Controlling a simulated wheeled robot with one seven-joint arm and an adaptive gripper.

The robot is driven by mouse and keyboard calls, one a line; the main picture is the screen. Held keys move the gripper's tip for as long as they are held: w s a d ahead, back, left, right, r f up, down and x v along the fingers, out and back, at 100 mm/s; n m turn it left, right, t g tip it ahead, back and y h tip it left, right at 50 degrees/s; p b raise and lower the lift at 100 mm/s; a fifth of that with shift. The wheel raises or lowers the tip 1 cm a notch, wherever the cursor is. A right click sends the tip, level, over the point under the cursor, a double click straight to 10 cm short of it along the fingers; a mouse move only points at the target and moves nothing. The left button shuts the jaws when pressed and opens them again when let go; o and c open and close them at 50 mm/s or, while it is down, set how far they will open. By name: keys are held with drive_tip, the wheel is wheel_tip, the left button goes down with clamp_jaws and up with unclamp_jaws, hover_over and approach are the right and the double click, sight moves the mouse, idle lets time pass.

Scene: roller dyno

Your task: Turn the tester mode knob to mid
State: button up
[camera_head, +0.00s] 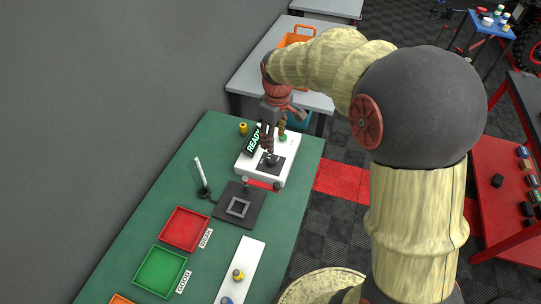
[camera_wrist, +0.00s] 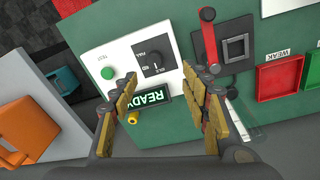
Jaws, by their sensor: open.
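The mode knob (camera_wrist: 154,60) is a round black dial on a dark square plate on the white tester box (camera_wrist: 109,49). In the wrist view it sits above and between my fingers. My gripper (camera_wrist: 163,101) is open and empty, its two padded fingers spread to either side. A READY display (camera_wrist: 153,98) stands at the tester's edge. A green button (camera_wrist: 107,73) is beside the knob plate.
A red-handled lever (camera_wrist: 208,35) stands close to my right finger in the wrist view. A dark plate with a square socket (camera_head: 238,207), a red tray (camera_head: 185,229) and a green tray (camera_head: 160,271) share the green table. A yellow cylinder (camera_head: 243,128) stands behind the display.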

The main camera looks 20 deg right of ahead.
drive_tip(key=n+g, duration=0.1)
drive_tip(key=n, duration=0.1)
hover_over(271, 159)
wheel_tip(271, 159, down, 7)
drive_tip(key=shift+w+r, duration=0.1)
drive_tip(key=shift+f+b, duration=0.5)
drive_tip(key=shift+f, duration=3.5)
drive_tip(key=shift+c, duration=0.8)
drive_tip(key=c, duration=1)
